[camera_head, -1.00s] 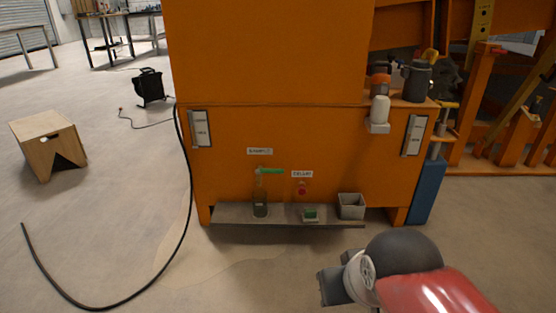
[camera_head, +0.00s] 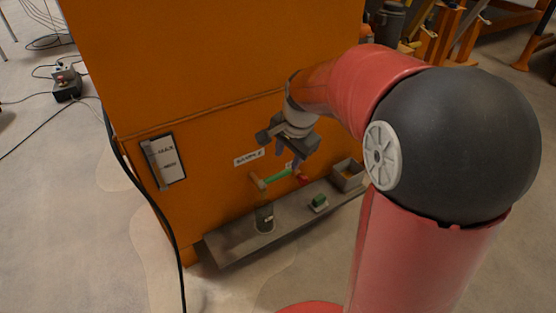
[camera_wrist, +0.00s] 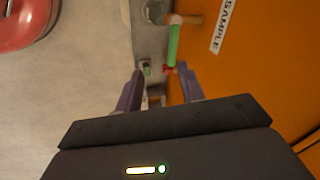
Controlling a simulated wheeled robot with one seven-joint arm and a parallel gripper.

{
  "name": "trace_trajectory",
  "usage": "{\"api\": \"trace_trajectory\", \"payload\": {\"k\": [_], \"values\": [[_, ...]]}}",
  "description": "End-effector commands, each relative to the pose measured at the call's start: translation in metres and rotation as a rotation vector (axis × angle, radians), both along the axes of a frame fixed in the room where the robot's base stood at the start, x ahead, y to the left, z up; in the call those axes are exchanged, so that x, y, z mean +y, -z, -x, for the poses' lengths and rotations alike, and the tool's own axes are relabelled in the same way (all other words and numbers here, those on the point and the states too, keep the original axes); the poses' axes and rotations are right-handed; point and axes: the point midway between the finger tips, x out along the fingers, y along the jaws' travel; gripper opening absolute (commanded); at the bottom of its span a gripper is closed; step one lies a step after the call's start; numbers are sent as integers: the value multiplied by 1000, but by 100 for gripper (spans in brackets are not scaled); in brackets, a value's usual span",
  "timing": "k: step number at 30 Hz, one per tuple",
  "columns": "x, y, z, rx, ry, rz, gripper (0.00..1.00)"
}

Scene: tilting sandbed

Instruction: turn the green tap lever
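The green tap lever (camera_head: 279,176) sits on the orange panel's front, below the SAMPLE label (camera_head: 248,157), and points sideways to the right from the tap (camera_head: 258,181). In the wrist view, the lever (camera_wrist: 174,45) lies ahead of the fingertips, near the right finger's line. My gripper (camera_head: 291,160) is above and near the lever's right end in the head view. In the wrist view my gripper (camera_wrist: 160,78) is open, with nothing seen held between its two purple fingers. I cannot tell whether a finger touches the lever.
A red knob (camera_head: 303,178) is just right of the lever. A grey shelf (camera_head: 232,240) below holds a glass jar (camera_head: 264,219), a green block (camera_head: 319,201) and a grey box (camera_head: 348,175). A black cable (camera_head: 141,198) hangs at the left.

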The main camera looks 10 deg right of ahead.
Motion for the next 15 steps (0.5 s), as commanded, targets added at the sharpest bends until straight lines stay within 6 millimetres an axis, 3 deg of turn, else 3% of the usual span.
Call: {"api": "trace_trajectory", "payload": {"k": [3, 6, 15], "values": [[-2, 22, -31, 51, 140, -25, 39], [-3, 35, -46, 72, 217, -37, 39], [-3, 70, -59, 87, 271, -44, 39]]}}
